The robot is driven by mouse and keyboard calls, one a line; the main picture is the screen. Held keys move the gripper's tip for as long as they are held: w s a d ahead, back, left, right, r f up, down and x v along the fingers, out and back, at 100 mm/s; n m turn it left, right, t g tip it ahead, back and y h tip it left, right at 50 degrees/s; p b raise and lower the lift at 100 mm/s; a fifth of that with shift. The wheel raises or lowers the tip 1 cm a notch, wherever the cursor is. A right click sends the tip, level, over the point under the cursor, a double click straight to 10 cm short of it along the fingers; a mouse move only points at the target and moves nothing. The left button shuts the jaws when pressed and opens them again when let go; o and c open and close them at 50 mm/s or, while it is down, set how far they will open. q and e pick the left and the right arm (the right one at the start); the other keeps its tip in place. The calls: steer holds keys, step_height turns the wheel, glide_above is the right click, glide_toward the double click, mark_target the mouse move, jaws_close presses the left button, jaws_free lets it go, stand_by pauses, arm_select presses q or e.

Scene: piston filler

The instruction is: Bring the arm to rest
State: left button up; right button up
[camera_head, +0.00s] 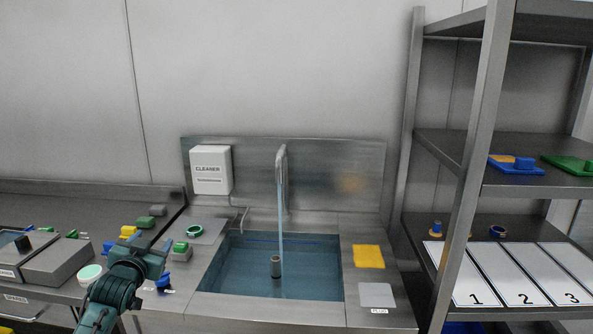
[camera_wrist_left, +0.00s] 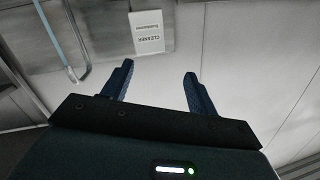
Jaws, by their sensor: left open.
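My left arm comes in from the lower left in the head view, with its left gripper (camera_head: 154,243) raised over the counter to the left of the sink. In the left wrist view the two blue fingers of the left gripper (camera_wrist_left: 156,82) stand apart with nothing between them. Beyond them the white cleaner box (camera_wrist_left: 147,32) shows on the back wall; it also shows in the head view (camera_head: 211,170). My right gripper is in neither view.
A sink (camera_head: 240,268) holds water under a running tap (camera_head: 281,165). A yellow cloth (camera_head: 368,256) lies right of it. A metal shelf rack (camera_head: 465,185) stands at the right, with numbered white panels (camera_head: 521,268). Several small parts and a grey box (camera_head: 68,258) crowd the left counter.

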arm_select(q)
steer(key=s+d+f+m+g+h, duration=0.1)
steer(key=s+d+f, duration=0.4)
steer(key=s+f, duration=0.35)
steer(key=s+d+f+g+h, duration=0.2)
steer(key=s+d+f, duration=0.45)
steer(key=f, duration=0.25)
steer(key=s+d+f+g, duration=0.1)
steer(key=s+d+f, duration=0.1)
steer(key=s, duration=0.5)
steer(key=s+d+f+g+h, duration=0.1)
steer(key=s+d+f, duration=0.1)
steer(key=s, duration=0.6)
steer(key=s+d+f+g, duration=0.1)
steer(key=s+d, duration=0.3)
steer(key=s, duration=0.4)
steer(key=shift+s+d+f+n+h, duration=0.2)
steer(key=shift+d+f+n+h, duration=0.15)
steer(key=shift+f, duration=0.3)
